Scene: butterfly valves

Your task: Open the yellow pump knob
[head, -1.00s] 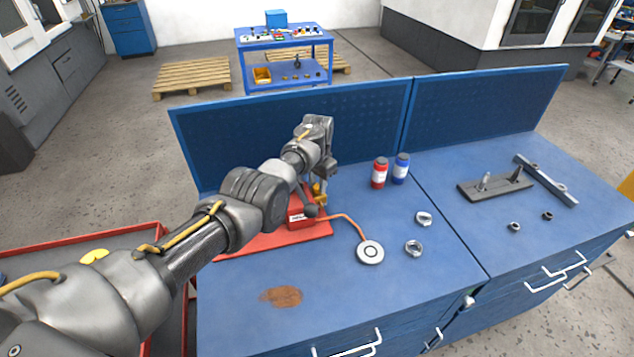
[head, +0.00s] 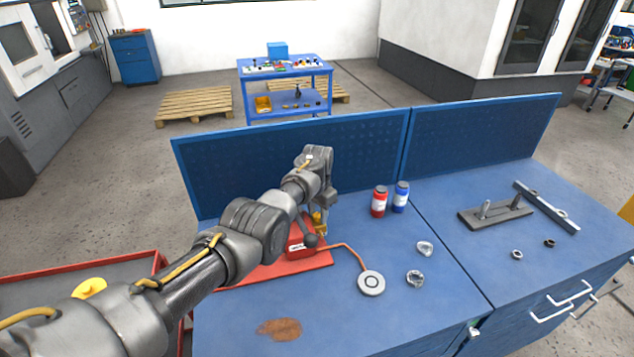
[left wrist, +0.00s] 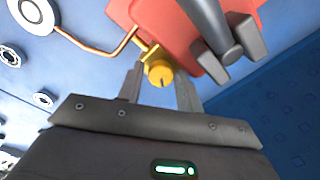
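The red pump (head: 301,243) stands on a red base plate on the blue workbench, with an orange tube running to a round white disc (head: 371,283). Its yellow knob (head: 319,222) is partly hidden by my left arm in the head view. In the left wrist view the yellow knob (left wrist: 160,74) sits at the side of the red pump body (left wrist: 165,25). My left gripper (left wrist: 160,82) is open, with one finger on each side of the knob and small gaps visible; contact cannot be told. My right gripper is not in view.
A red bottle (head: 379,203) and a blue bottle (head: 401,197) stand right of the pump. Metal nuts (head: 415,279) lie near the disc. A blue back panel (head: 290,165) rises behind the bench. The front middle of the bench is mostly clear.

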